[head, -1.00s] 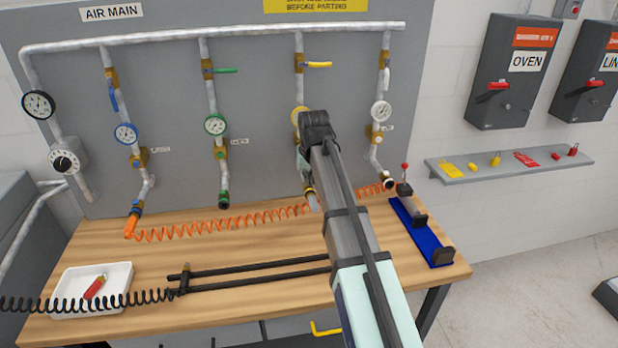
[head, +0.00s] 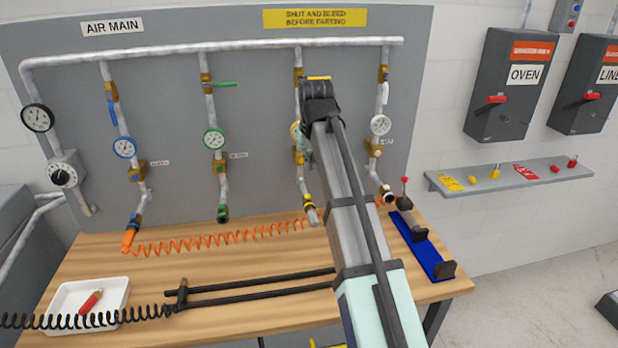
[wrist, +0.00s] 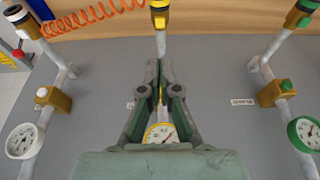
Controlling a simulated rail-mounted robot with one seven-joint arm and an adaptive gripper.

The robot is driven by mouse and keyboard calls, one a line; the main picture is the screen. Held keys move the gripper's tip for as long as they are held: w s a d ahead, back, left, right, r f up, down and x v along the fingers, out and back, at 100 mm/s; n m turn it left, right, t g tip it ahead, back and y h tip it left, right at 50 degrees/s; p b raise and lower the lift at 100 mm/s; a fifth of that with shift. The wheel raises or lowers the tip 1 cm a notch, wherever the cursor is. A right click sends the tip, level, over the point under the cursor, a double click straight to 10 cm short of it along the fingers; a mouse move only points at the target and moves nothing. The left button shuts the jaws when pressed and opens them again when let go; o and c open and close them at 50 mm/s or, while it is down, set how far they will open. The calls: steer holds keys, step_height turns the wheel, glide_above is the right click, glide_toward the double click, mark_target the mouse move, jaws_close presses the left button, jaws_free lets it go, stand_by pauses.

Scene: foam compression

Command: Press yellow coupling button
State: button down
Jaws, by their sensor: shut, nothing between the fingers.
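The yellow line's coupling (head: 311,213) hangs at the lower end of its pipe, just above the bench, with a yellow band near its end. In the wrist view, this coupling (wrist: 159,8) is at the top edge, partly cut off. My gripper (wrist: 160,66) is shut and empty, in front of the yellow line's pipe, with its tips toward the coupling but apart from it in the picture. The yellow-rimmed gauge (wrist: 161,133) shows behind and between the fingers. In the head view my arm hides most of the gripper.
An orange coiled hose (head: 220,240) runs across the back of the wooden bench (head: 230,290). Neighbouring pipes carry a green gauge (head: 214,138) and a white gauge (head: 380,125). A blue stand (head: 425,250) is at the bench's right. A white tray (head: 62,320) is at the left.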

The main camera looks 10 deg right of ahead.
steer(key=shift+v, duration=0.95)
